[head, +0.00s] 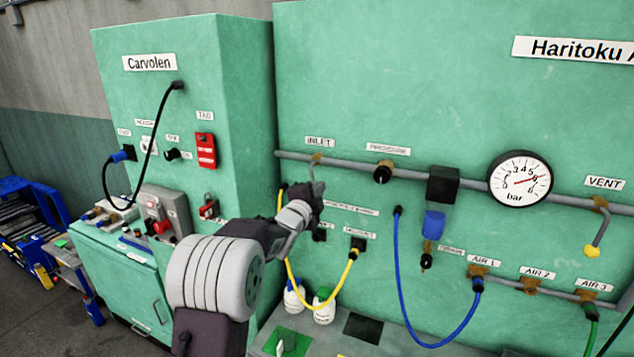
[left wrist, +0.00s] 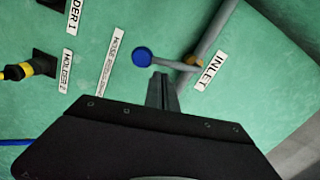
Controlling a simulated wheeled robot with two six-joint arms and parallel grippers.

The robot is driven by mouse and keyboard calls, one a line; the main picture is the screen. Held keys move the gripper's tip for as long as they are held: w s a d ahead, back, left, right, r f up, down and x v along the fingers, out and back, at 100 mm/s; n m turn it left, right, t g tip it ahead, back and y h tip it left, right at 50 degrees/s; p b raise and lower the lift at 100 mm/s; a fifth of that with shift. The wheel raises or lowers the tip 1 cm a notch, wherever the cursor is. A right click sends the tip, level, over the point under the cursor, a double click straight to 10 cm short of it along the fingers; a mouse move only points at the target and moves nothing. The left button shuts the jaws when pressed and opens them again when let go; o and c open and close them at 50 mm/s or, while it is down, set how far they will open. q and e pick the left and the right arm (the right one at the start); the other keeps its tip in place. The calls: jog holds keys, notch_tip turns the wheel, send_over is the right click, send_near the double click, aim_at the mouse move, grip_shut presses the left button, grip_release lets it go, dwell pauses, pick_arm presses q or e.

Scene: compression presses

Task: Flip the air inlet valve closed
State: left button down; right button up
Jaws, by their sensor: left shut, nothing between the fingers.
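The air inlet valve's brass fitting (head: 316,158) sits on the grey pipe under the INLET label (head: 320,142). In the left wrist view the fitting (left wrist: 193,62) carries a grey lever ending in a blue knob (left wrist: 142,57). The lever points away from the INLET label, across the pipe's line. In the head view my left gripper and wrist hide most of the lever. My left gripper (head: 318,188) is shut and empty, its fingertips (left wrist: 161,78) close beside the lever; I cannot tell if they touch. My right gripper is not in view.
The pressure gauge (head: 520,179) and the vent valve's yellow knob (head: 591,251) are to the right. A yellow hose (head: 318,287) and a blue hose (head: 399,278) hang near my left arm. The Carvolen cabinet (head: 240,120) stands at the left.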

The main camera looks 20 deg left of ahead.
pick_arm(q)
jog(key=shift+a+f, duration=0.1)
jog(key=shift+a, duration=0.2)
jog(key=m+b, duration=0.1)
jog(key=b, duration=0.1)
jog(key=a+m+b, duration=0.1)
jog(key=m+b, duration=0.1)
jog(key=b, duration=0.1)
jog(key=shift+a+f, duration=0.2)
jog(key=shift+f, duration=0.1)
jog(key=shift+d+f, duration=0.1)
